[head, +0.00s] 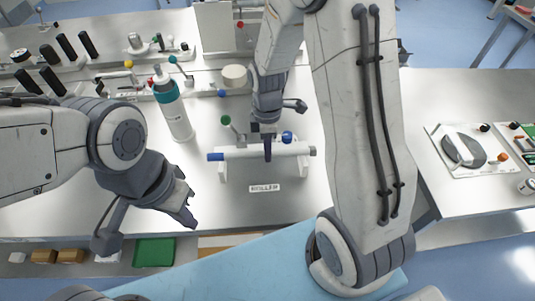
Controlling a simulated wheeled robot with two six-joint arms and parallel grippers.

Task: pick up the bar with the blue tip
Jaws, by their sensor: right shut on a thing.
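The bar with the blue tip (240,153) is a white roller lying level across the white stand (222,172) on the metal bench. Its blue end is at the left and its grey end at the right. My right gripper (268,152) reaches down from above and is shut on the bar near its middle; a finger hangs over the front of the bar. My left gripper (187,208) is empty above the bench's front edge, in front and to the left of the bar. Its finger gap is not clear.
A label reading ROLLER (264,188) is in front of the stand. A white bottle with a teal collar (176,112) stands behind and left of the bar. Levers with a green knob (226,120) and a blue knob (287,137) are close to the bar.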

